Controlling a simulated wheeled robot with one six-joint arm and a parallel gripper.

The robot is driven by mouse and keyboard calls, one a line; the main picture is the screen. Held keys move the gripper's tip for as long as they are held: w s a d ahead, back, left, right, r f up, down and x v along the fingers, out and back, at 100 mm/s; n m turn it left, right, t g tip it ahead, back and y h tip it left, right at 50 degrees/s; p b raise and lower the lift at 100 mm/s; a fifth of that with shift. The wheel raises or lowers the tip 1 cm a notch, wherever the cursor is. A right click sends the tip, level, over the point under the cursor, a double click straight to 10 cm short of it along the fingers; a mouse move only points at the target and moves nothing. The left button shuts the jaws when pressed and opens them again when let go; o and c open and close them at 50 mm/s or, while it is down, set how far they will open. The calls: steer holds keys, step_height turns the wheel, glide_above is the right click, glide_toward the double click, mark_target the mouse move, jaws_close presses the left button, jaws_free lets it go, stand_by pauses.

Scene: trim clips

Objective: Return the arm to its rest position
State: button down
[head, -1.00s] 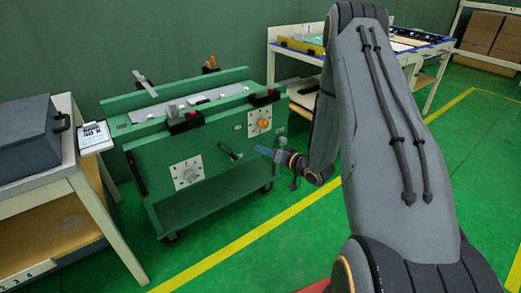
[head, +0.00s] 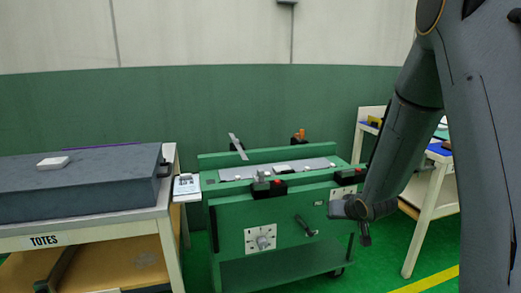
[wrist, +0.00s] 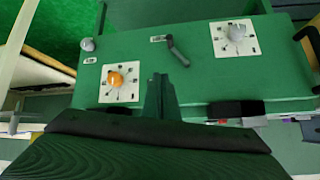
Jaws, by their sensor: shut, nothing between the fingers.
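My arm (head: 405,130) reaches down the right side of the head view. Its wrist end hangs in front of the right part of a green wheeled cart (head: 285,245) and partly covers a dial plate there; the fingertips are not clear in this view. In the wrist view my gripper (wrist: 161,94) is shut and empty, its narrow fingers pointing at the cart's front panel. Around it are an orange knob on a white dial (wrist: 117,80), a dark lever handle (wrist: 177,50) and a pale knob on another dial (wrist: 234,36). The fingers appear apart from these.
A bench labelled TOTES (head: 100,228) with a grey case (head: 75,188) stands left of the cart. A clipboard (head: 187,187) is at the bench's right edge. Another table (head: 428,195) stands behind my arm. Green floor shows at right.

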steer(key=s+a+r+n+g, duration=0.1)
steer(key=s+a+r+g, duration=0.25)
steer(key=s, duration=0.85)
steer(key=s+a+r+n+g, duration=0.1)
steer(key=s+a+r+g, duration=0.3)
steer(key=s, duration=0.8)
steer(key=s+a+r+n+g, duration=0.15)
steer(key=s+a+r, duration=0.35)
steer(key=s, duration=0.7)
steer(key=d+r+m+h+p, duration=0.1)
steer(key=d+r+m+p, duration=0.2)
steer(key=p, duration=1.1)
steer(key=shift+d+r, duration=1.6)
steer(key=shift+d, duration=0.5)
